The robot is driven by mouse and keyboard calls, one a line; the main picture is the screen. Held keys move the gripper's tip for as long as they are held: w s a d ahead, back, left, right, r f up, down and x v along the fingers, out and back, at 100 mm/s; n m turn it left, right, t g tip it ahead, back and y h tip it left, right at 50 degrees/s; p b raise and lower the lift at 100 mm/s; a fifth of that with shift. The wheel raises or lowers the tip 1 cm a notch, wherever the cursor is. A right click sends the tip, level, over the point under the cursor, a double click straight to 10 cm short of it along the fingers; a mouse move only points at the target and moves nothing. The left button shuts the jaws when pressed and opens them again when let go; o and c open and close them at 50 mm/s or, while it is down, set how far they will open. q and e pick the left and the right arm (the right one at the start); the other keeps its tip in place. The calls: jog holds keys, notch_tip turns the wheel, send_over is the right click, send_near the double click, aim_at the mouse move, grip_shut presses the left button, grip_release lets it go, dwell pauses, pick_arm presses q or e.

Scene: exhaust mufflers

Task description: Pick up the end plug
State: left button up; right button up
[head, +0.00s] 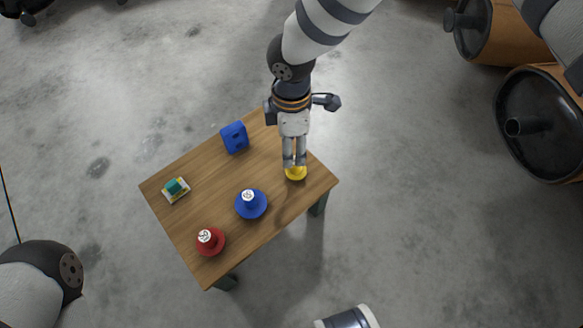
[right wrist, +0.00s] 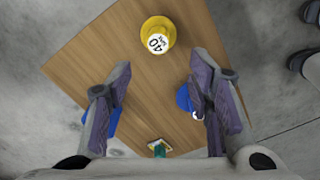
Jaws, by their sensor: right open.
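Three flanged plugs stand on the wooden table (head: 188,200). The yellow plug (head: 296,175) is at the right end, the blue plug (head: 251,205) in the middle, the red plug (head: 208,243) near the front left corner. My right gripper (head: 294,164) points down over the yellow plug, which it partly hides. In the right wrist view the yellow plug (right wrist: 157,36), marked 40, lies beyond the open fingers (right wrist: 161,75), with nothing between them. The blue plug (right wrist: 183,97) is partly behind the right finger there. My left gripper is out of view.
A blue block (head: 235,137) stands at the table's back edge. A small teal piece on a yellow and white base (head: 175,189) lies at the left. Large brown mufflers (head: 540,125) lie on the floor at the right. The grey floor around the table is mostly clear.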

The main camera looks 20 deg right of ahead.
aim_at(296, 168)
jog(key=f+b, duration=0.1)
jog(key=f, duration=0.1)
jog(key=f+b, duration=0.1)
jog(key=f, duration=0.2)
jog(key=d+f+b, duration=0.1)
jog(key=f, duration=0.2)
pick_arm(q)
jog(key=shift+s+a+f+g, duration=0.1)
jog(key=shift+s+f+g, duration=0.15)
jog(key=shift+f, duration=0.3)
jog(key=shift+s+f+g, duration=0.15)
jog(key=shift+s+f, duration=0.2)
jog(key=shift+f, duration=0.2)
pick_arm(e)
jog(key=shift+r, duration=0.1)
jog(key=shift+c, duration=1)
grip_shut()
